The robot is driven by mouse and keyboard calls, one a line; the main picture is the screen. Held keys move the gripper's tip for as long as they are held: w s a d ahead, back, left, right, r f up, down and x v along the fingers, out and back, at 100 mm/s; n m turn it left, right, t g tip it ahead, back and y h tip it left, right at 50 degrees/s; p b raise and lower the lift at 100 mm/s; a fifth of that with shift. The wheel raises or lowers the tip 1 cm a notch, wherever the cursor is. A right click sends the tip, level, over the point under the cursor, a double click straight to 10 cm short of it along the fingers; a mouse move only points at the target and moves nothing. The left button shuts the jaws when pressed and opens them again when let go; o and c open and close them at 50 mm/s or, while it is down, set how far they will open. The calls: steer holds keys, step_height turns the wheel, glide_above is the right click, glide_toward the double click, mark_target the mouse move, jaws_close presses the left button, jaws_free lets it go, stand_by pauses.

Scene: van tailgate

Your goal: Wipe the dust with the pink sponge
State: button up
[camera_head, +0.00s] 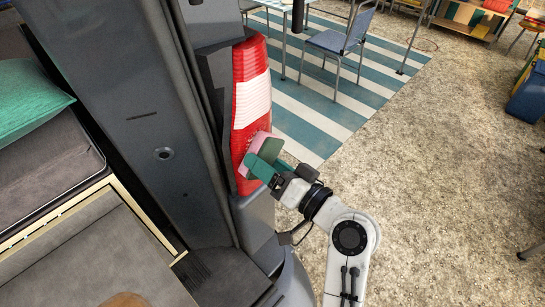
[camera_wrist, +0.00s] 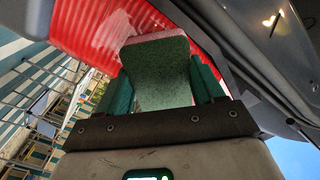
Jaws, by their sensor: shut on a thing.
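The pink sponge (camera_head: 257,143), with a green scouring side, is held in my gripper (camera_head: 265,162) against or very near the red and white tail light (camera_head: 252,80) of the van. I cannot tell whether it touches. In the wrist view the sponge (camera_wrist: 158,72) shows its green face between the green fingers of my gripper (camera_wrist: 160,90), with the red lens (camera_wrist: 90,28) behind it. My gripper is shut on the sponge. Faint marks show on the lower red lens, but I cannot tell whether they are dust. The sponge hides part of the lens.
The grey van body (camera_head: 125,110) stands left of the light, with a bumper corner (camera_head: 255,225) below it. A green cushion (camera_head: 28,98) lies inside the van. Behind are a striped rug (camera_head: 310,110) and a blue chair (camera_head: 338,42). Gravel ground at right is open.

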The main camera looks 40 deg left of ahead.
mark_target(278, 148)
steer(key=shift+s+a+r+p, duration=0.1)
steer(key=shift+s+r+p, duration=0.4)
steer(key=shift+s, duration=0.35)
steer(key=shift+s+a+r+p, duration=0.1)
steer(key=shift+s+r+p, duration=0.35)
steer(key=shift+s, duration=0.35)
steer(key=shift+w+d+f+b, duration=0.15)
steer(key=shift+w+b, duration=0.9)
steer(key=shift+w, duration=0.7)
steer(key=shift+w+d+r+b, duration=0.1)
steer(key=shift+w+b, duration=0.9)
steer(key=shift+w, duration=0.7)
steer(key=shift+d, duration=0.1)
steer(key=shift+s+d+f, duration=0.1)
steer(key=shift+s+d, duration=0.05)
steer(key=shift+d, duration=1.3)
steer(key=shift+s+d, duration=0.15)
steer(key=shift+d, duration=1.3)
